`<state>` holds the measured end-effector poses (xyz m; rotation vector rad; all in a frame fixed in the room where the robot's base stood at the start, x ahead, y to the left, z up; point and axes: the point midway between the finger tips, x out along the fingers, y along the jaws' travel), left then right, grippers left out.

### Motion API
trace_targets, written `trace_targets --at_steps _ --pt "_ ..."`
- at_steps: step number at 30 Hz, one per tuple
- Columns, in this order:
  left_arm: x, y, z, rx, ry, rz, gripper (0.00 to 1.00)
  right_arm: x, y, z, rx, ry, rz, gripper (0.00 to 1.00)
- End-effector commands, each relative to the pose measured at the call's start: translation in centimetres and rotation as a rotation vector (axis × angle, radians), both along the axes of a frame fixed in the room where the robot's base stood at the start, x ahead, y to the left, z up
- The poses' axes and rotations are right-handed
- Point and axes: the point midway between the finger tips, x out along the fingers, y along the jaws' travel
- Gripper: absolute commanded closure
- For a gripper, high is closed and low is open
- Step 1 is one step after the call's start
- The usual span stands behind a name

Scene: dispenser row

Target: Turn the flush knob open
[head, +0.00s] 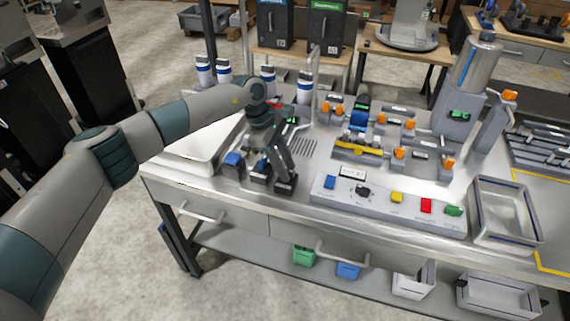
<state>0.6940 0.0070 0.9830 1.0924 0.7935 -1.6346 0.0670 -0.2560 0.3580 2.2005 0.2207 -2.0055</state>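A long grey control panel (385,213) lies along the front of the bench. A black knob (363,190) sits on it, right of a blue button (330,182). I cannot read its label, so I cannot tell if it is the flush knob, or how it is set. My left gripper (284,176) points down at the bench left of the panel, over a row of small dark blocks (234,160), one with a blue top. It is apart from the black knob. Its fingers blend with the blocks, so their gap and any contact are unclear. My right gripper is out of view.
Yellow (397,197), red (426,205) and green (453,210) controls sit along the panel. A metal tray (503,238) stands right of it. Orange-handled valves (399,152) and a tall metal cylinder (478,65) stand behind. White-and-blue bottles (304,88) stand at the back left.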

Motion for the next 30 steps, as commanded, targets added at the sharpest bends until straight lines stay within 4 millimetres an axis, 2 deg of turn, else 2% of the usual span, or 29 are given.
trace_targets --at_steps 4,7,8,20,30 --pt "0.0 0.0 0.0 0.000 0.000 0.000 0.72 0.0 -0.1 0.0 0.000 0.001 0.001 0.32" --pt "0.0 0.0 0.0 0.000 0.000 0.000 0.96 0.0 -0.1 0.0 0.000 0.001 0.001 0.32" --pt "0.0 0.0 0.0 0.000 0.000 0.000 1.00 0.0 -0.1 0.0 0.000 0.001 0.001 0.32" --pt "0.0 0.1 0.0 0.000 -0.001 0.026 1.00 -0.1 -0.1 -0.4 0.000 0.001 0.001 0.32" --pt "-0.1 0.1 -0.3 -0.002 -0.003 0.189 1.00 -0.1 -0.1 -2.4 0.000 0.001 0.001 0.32"
